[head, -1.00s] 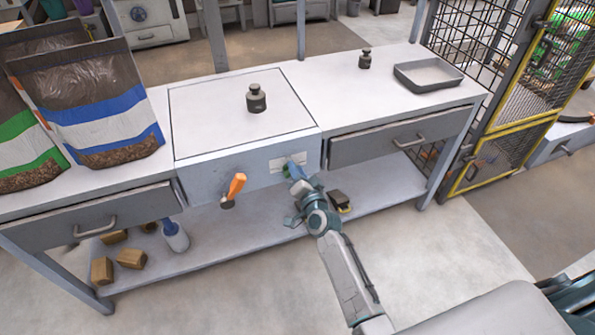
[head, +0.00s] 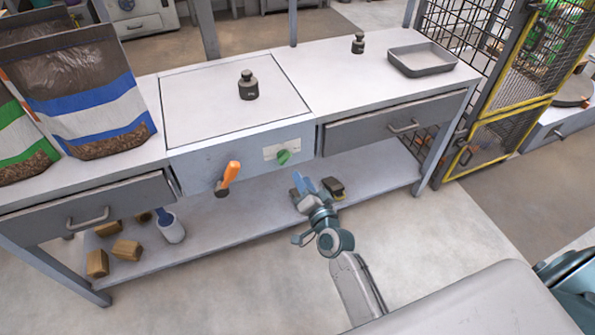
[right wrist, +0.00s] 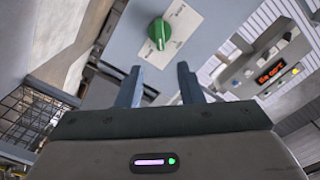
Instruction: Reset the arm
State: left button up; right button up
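My right gripper (head: 305,184) is in front of the workbench, below and a little right of the green knob (head: 283,157). Its two blue fingers are apart and nothing is between them. In the right wrist view the open fingers (right wrist: 159,85) point toward the green knob (right wrist: 159,32), which sits beyond them on a pale label plate, apart from them. An orange-handled lever (head: 230,174) is on the same bench front, left of the knob. My left gripper is not in view.
A weight (head: 248,86) stands on the bench's square plate, with a smaller weight (head: 358,43) and a grey tray (head: 422,60) to its right. Pellet bags (head: 88,95) stand at left. The lower shelf holds wooden blocks (head: 127,249) and a bottle (head: 170,228). A yellow-framed cage (head: 505,110) stands right.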

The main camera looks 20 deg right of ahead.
jog(key=shift+s, duration=0.7)
